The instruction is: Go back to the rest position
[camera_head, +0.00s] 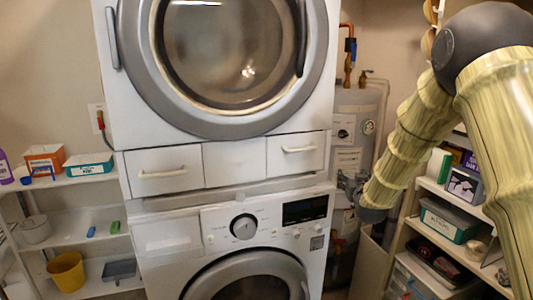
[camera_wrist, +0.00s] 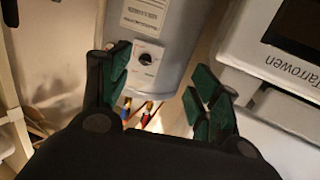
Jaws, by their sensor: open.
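My gripper (camera_wrist: 160,88) shows in the wrist view with its two dark green-padded fingers spread apart, open and with nothing between them. Beyond it in the wrist view is the grey water heater (camera_wrist: 165,40) with a dial and red and blue fittings below. In the head view my arm comes in from the right and its end is near the water heater (camera_head: 352,140).
A stacked washer (camera_head: 270,225) and dryer (camera_head: 125,130) stand in the middle. White shelves (camera_head: 75,218) with boxes and a yellow bucket (camera_head: 66,270) are at left. Another shelf unit (camera_head: 440,190) with boxes is at right, close to my arm.

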